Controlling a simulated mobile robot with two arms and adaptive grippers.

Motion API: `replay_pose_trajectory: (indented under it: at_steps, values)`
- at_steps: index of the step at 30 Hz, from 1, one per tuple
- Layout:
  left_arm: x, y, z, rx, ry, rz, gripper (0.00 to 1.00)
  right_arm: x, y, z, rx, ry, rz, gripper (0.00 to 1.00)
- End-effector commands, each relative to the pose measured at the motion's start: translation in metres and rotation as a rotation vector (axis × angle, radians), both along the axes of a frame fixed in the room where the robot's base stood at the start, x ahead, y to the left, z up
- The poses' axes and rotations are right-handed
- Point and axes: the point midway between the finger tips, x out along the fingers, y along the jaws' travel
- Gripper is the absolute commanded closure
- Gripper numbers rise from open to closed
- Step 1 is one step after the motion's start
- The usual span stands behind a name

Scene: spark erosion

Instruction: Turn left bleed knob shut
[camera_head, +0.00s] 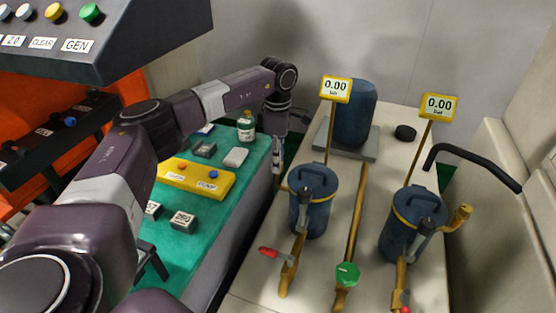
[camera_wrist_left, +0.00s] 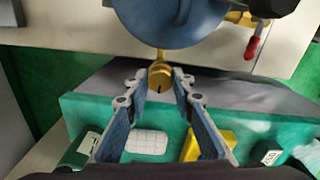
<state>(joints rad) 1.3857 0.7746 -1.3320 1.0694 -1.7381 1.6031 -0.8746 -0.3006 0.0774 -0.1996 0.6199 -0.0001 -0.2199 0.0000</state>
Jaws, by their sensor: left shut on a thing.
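The left canister (camera_head: 313,218) is a dark blue filter pot with a yellow band and a lever on its lid. It also shows from close up at the top of the left wrist view (camera_wrist_left: 170,18). The left bleed knob (camera_wrist_left: 160,75) is a brass piece with a dark mark, on a thin stem from the canister. My left gripper (camera_head: 277,170) reaches down at the canister's left side. In the left wrist view its fingertips (camera_wrist_left: 159,80) are shut on the knob, one on each side. In the head view I cannot make out the knob. My right gripper is not in view.
The right canister (camera_head: 408,240) has its own brass knob (camera_head: 462,214). Two display signs (camera_head: 335,89) (camera_head: 439,106) read 0.00. A red-handled valve (camera_head: 270,252) and a green knob (camera_head: 347,274) are in front. A green-topped bench (camera_head: 190,256) holds a yellow button box (camera_head: 195,180).

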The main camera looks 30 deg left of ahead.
Motion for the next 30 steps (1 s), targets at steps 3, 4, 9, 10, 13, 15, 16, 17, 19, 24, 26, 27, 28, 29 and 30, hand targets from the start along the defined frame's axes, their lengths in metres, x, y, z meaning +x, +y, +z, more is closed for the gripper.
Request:
replay_pose_trajectory:
  at_steps: [3,4,9,10,13,15,16,17,19,24,26,27,28,29,30]
  values:
    - [0.0022,0.0007,0.0032,0.000,-0.009,-0.024,1.00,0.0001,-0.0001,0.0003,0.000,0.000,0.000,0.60]
    - [0.0022,0.0007,0.0032,0.000,-0.009,-0.029,1.00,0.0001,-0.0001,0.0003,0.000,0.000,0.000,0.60]
    - [0.0024,0.0007,0.0034,0.000,-0.009,-0.042,1.00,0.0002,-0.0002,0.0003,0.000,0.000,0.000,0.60]
    - [0.0024,0.0007,0.0034,0.000,-0.009,-0.043,1.00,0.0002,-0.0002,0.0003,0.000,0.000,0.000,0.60]
    - [0.0025,0.0009,0.0035,0.001,-0.009,-0.043,1.00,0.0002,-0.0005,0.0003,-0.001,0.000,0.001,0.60]
    - [0.0024,0.0010,0.0035,0.001,-0.009,-0.043,1.00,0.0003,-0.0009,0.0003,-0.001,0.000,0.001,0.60]
    - [0.0024,0.0010,0.0035,0.001,-0.009,-0.043,1.00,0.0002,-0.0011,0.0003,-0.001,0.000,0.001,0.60]
    - [0.0025,0.0010,0.0035,0.001,-0.009,-0.042,1.00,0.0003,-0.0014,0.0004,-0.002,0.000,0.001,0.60]
    - [0.0025,0.0011,0.0036,0.001,-0.009,-0.042,0.76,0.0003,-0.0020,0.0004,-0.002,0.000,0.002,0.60]
    - [0.0018,0.0008,0.0026,0.001,-0.007,-0.042,0.60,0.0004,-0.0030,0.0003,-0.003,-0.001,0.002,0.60]
    - [0.0015,0.0007,0.0022,0.000,-0.005,-0.042,0.60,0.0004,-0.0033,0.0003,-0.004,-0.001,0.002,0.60]
    - [0.0013,0.0006,0.0019,0.000,-0.005,-0.042,0.60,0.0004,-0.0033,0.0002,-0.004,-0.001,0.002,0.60]
    - [0.0012,0.0005,0.0017,0.001,-0.004,-0.042,0.60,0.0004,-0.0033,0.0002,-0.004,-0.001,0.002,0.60]
    - [0.0011,0.0005,0.0016,0.001,-0.004,-0.042,0.60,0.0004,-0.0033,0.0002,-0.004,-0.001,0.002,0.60]
    - [0.0009,0.0004,0.0014,0.001,-0.004,-0.042,0.60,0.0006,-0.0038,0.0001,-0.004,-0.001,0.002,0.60]
